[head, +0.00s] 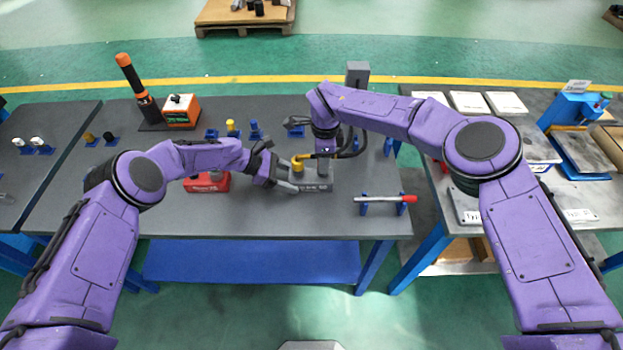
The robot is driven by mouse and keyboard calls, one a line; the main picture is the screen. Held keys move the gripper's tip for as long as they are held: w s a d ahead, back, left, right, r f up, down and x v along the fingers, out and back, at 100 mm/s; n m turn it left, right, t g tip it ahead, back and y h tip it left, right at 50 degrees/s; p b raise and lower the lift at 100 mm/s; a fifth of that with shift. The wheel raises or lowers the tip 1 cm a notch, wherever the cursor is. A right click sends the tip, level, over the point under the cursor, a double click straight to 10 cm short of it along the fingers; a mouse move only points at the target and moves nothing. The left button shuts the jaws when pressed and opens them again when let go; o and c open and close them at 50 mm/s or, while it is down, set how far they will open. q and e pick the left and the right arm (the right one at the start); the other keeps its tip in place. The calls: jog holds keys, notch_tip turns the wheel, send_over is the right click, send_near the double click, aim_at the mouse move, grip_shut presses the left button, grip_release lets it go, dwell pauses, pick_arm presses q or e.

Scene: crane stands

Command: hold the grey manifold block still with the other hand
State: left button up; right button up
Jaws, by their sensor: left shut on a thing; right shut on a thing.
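The grey manifold block (318,186) sits on the dark bench top, in front of my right gripper. A yellow fitting (297,167) stands upright at the block's left end. My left gripper (287,187) reaches in from the left and is shut on the left end of the block. My fingers partly hide the block's back and left end.
A red-tipped rod (385,199) lies on blue stands at right. An orange box (180,110) and blue holders (254,130) are further back. The front bench edge is clear.

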jog(key=shift+r, duration=0.2)
dwell(0.4)
jog(key=shift+r, duration=2.3)
pick_arm(q)
jog(key=o, duration=1.3)
jog(key=shift+o, duration=0.2)
jog(key=v, duration=1.1)
jog(key=shift+a+r, duration=0.25)
jog(key=shift+a, duration=0.05)
pick_arm(e)
jog(key=shift+r+p, duration=0.45)
jog(key=shift+r, duration=0.05)
notch_tip(320, 180, up, 3)
jog(key=shift+r+p, duration=0.1)
jog(key=shift+p, duration=1.15)
pick_arm(q)
notch_tip(320, 180, up, 3)
jog(key=shift+a+r, duration=0.1)
jog(key=shift+r, duration=0.1)
